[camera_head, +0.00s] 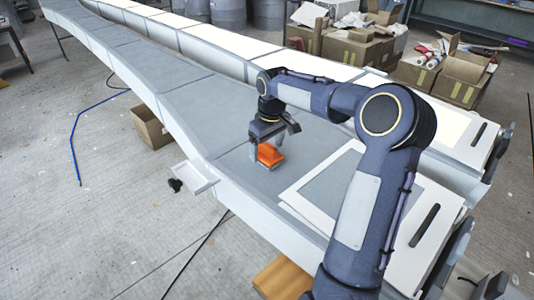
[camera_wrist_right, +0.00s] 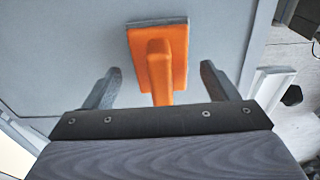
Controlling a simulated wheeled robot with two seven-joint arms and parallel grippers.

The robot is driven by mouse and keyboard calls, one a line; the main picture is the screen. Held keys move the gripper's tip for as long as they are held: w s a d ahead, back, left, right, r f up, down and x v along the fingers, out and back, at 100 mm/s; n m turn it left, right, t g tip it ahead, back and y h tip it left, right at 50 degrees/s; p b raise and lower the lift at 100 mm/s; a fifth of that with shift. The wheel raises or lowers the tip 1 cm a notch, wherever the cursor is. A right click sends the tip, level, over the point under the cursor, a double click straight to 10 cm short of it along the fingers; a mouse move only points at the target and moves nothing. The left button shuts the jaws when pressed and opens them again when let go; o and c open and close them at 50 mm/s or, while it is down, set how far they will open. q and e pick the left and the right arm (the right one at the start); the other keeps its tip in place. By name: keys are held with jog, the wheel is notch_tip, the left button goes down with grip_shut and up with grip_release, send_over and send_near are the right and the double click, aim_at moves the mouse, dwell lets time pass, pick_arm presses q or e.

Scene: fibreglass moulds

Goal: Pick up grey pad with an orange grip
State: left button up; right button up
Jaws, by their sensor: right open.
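The grey pad with an orange grip (camera_head: 269,154) lies on the grey surface of the long mould (camera_head: 240,106) in the head view. In the right wrist view the orange grip (camera_wrist_right: 158,62) stands out from the thin grey pad (camera_wrist_right: 157,22). My right gripper (camera_head: 268,148) is directly at the pad. Its two fingers (camera_wrist_right: 162,84) are apart, one on each side of the grip, with a gap to it on both sides. The grip's near end is hidden by my gripper body. My left gripper is not in view.
A flat white-edged panel (camera_head: 307,187) lies on the mould to the right of the pad. A small white tray (camera_head: 194,178) sticks out from the mould's left edge. Cardboard boxes (camera_head: 352,46) stand at the back right. Bare mould surface lies beyond the pad.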

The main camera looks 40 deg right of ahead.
jog(key=shift+f, duration=0.4)
jog(key=shift+c, duration=0.3)
jog(key=c, duration=1)
jog(key=shift+c, duration=0.2)
